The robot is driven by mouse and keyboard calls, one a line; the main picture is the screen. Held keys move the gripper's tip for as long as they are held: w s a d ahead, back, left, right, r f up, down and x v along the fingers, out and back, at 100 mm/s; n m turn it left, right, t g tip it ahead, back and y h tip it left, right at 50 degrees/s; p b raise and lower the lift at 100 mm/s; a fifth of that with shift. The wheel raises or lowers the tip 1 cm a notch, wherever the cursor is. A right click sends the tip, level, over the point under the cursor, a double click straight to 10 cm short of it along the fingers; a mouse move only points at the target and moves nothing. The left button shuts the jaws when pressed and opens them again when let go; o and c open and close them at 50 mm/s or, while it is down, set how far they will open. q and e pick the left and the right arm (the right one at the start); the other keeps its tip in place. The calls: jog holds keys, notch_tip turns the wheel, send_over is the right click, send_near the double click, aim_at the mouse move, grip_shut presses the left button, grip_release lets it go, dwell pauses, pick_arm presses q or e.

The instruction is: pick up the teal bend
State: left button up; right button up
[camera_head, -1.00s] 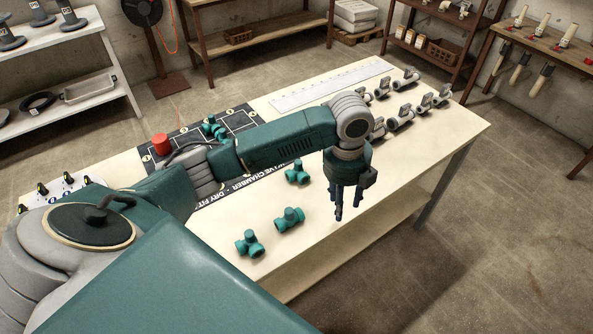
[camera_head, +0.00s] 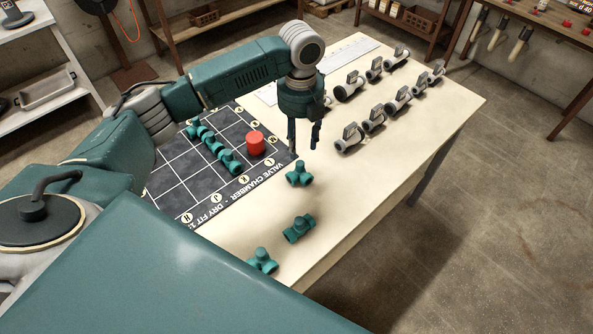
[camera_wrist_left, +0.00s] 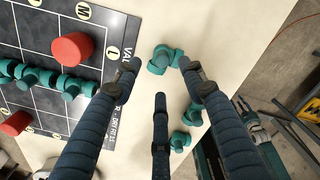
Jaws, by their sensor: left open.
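Three loose teal pipe fittings lie on the pale tabletop: the farthest one (camera_head: 299,174), a middle one (camera_head: 299,229) and the nearest one (camera_head: 262,262). Which is the bend I cannot tell for sure. My left gripper (camera_head: 303,147) points down, open and empty, just above and behind the farthest fitting. In the left wrist view that fitting (camera_wrist_left: 161,59) shows just beyond and between the spread fingertips (camera_wrist_left: 159,72), apart from them. The other two fittings (camera_wrist_left: 193,114) (camera_wrist_left: 180,141) are partly behind a finger.
A dark gridded mat (camera_head: 172,180) on the left holds a row of joined teal fittings (camera_head: 212,146) and a red cylinder (camera_head: 255,143). Several grey valves (camera_head: 373,118) stand in rows behind. The table's right front is clear.

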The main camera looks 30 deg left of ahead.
aim_at(300, 163)
pick_arm(q)
jog(key=shift+d+f, duration=0.15)
jog(key=shift+f, duration=0.7)
jog(key=shift+s+f, duration=0.1)
jog(key=shift+f, duration=0.2)
jog(key=f, duration=0.1)
jog(key=f+p, duration=0.2)
jog(key=shift+s+f, duration=0.25)
jog(key=shift+f, duration=0.7)
pick_arm(e)
jog(key=shift+s+a+r, duration=0.1)
jog(key=shift+s+r, duration=0.05)
jog(key=shift+r, duration=0.45)
jog(key=shift+s+a+r, duration=0.1)
jog(key=shift+s+r, duration=0.05)
jog(key=shift+r, duration=0.4)
pick_arm(q)
grip_shut()
pick_arm(e)
jog(key=shift+w+d, duration=0.1)
jog(key=shift+d, duration=0.4)
